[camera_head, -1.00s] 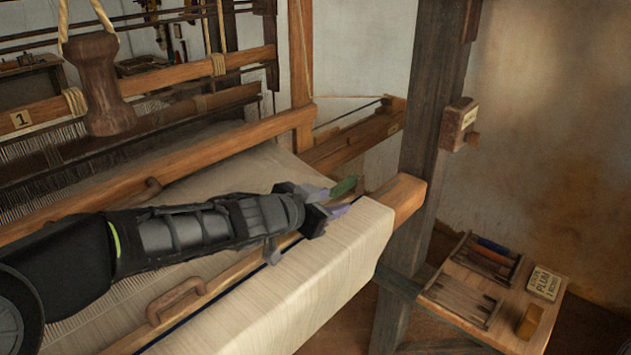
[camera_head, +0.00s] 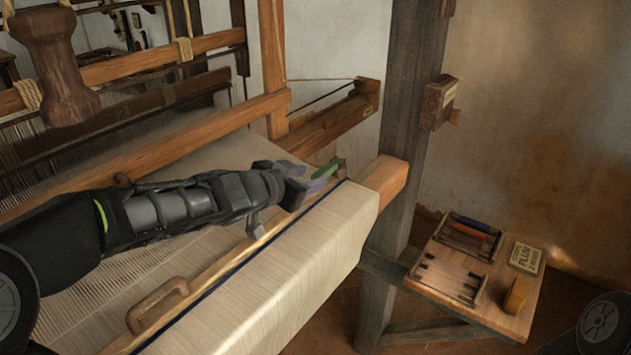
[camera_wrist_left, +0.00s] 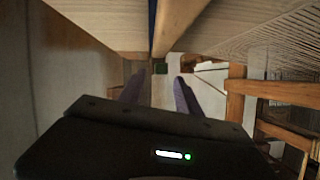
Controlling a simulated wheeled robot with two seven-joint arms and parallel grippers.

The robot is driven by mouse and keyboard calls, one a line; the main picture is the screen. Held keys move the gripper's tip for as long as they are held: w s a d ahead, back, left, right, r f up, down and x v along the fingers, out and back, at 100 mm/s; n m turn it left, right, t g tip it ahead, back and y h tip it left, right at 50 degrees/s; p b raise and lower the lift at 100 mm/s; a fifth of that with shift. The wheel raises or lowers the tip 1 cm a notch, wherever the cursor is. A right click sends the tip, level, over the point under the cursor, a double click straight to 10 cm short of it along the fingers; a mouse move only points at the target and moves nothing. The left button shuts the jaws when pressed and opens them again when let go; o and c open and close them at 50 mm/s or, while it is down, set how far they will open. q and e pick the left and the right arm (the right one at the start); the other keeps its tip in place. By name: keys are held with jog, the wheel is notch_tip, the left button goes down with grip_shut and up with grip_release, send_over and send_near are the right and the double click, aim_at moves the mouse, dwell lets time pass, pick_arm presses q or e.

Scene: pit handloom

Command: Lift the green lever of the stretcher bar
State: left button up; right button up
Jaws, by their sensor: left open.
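The green lever (camera_head: 327,168) shows as a small piece at the far end of the wooden stretcher bar (camera_head: 225,268), which lies across the cloth beside the blue strip. My left gripper (camera_head: 318,181) is open, with purple-grey fingers right next to the lever, and partly hides it. In the left wrist view, a dark green patch (camera_wrist_left: 161,68), likely the lever, lies just beyond and between the open fingers (camera_wrist_left: 158,88), at the end of the bar (camera_wrist_left: 172,28). Nothing is held. I cannot tell whether a finger touches the lever. My right gripper is out of view.
The cloth-covered front beam (camera_head: 285,255) runs beside the bar, ending at a wooden block and dark post (camera_head: 395,120). A handle (camera_head: 158,305) rises nearer me. A hanging wooden weight (camera_head: 55,70) is upper left. A side shelf (camera_head: 480,275) holds small tools.

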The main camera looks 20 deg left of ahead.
aim_at(316, 175)
pick_arm(q)
jog(key=shift+b+x, duration=0.45)
jog(key=shift+x, duration=1.4)
grip_shut()
